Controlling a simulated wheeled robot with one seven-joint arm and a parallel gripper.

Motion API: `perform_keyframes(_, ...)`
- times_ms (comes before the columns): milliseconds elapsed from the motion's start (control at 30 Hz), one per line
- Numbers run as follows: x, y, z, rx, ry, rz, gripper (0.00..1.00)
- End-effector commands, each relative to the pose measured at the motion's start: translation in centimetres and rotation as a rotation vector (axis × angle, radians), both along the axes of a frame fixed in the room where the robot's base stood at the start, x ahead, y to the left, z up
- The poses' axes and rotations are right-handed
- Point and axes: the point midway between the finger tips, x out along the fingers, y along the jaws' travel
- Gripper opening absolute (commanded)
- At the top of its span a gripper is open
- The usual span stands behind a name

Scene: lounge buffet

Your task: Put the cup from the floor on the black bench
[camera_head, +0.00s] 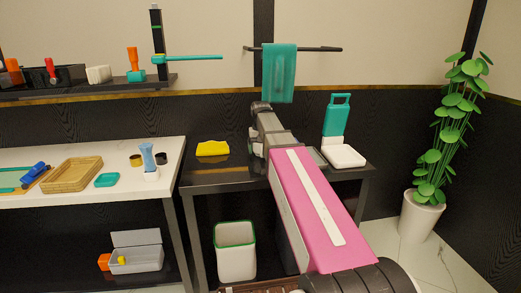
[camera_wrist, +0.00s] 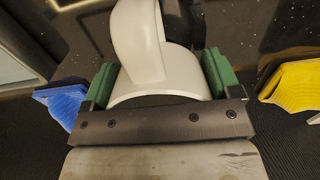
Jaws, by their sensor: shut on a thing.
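My gripper (camera_wrist: 160,88) is shut on a white cup (camera_wrist: 150,60), with a green finger pad on each side of it in the wrist view. A curved white part, likely the handle, rises toward the top of that view. In the head view my arm reaches over the black bench (camera_head: 232,178), and its far end is above the back part of the bench top. The fingers and the cup are hidden there behind my own arm. I cannot tell whether the cup touches the bench top.
A yellow item (camera_head: 213,148) lies on the bench, left of my arm. A white-and-teal item (camera_head: 343,155) stands at its right end. A teal towel (camera_head: 279,72) hangs behind. A white bin (camera_head: 236,250) stands below. A white table (camera_head: 90,205) is left, a potted plant (camera_head: 420,215) right.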

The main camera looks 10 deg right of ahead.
Motion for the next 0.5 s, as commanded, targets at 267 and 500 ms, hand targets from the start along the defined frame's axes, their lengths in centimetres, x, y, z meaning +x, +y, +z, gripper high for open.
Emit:
perform_keyframes(267, 0.01, 0.02, -0.13, 0.0, 0.0, 0.0, 0.56)
perform_keyframes(500, 0.0, 0.02, -0.34, 0.0, 0.0, 0.0, 1.0)
